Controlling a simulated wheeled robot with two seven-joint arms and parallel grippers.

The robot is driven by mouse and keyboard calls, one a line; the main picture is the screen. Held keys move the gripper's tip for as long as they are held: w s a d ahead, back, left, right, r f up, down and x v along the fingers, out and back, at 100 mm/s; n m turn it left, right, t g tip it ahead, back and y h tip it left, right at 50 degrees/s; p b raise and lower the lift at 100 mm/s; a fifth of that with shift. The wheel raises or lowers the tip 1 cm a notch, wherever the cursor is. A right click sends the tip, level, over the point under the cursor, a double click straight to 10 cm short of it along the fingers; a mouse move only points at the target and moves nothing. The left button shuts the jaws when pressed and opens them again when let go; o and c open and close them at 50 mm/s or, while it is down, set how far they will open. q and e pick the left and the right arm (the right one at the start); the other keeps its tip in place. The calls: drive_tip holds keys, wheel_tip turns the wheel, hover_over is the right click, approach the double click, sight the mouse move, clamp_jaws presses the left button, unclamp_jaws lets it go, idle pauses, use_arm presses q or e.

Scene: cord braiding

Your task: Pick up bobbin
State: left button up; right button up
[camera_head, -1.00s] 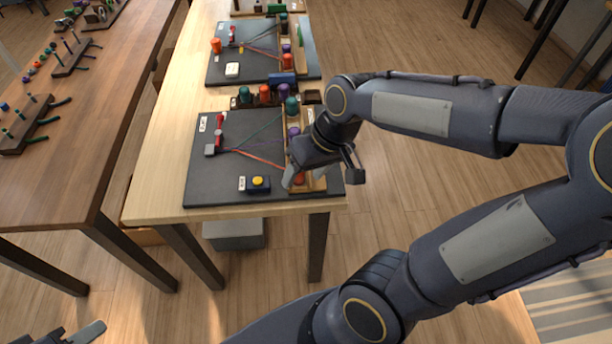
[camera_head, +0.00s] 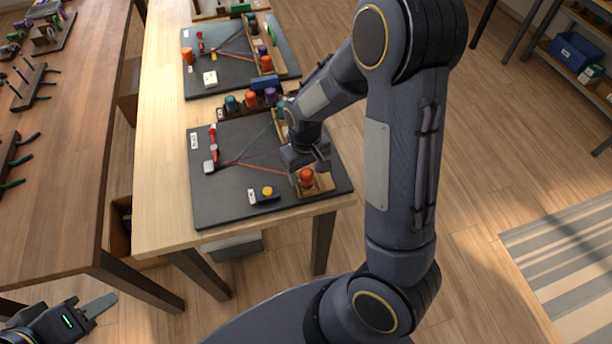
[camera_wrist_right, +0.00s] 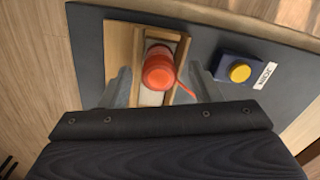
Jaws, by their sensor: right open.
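A red-orange bobbin (camera_head: 306,177) stands in the near end of a wooden holder (camera_head: 322,189) on the dark board (camera_head: 215,199). In the right wrist view the bobbin (camera_wrist_right: 160,68) stands between the two fingers of my right gripper (camera_wrist_right: 157,88), with a gap at each side. My right gripper (camera_head: 307,170) is open and close over it in the head view. A red cord runs from the bobbin toward the red clamp (camera_head: 212,139). My left gripper (camera_head: 92,309) is at the lower left, far from the board, and its jaws are not clear.
A blue box with a yellow button (camera_head: 267,192) sits on the board near the holder. A second board (camera_head: 205,85) lies further back. My right arm covers part of the holder.

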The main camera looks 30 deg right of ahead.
drive_tip(key=shift+f, duration=0.5)
drive_tip(key=c, duration=1.1)
drive_tip(key=shift+r, duration=0.15)
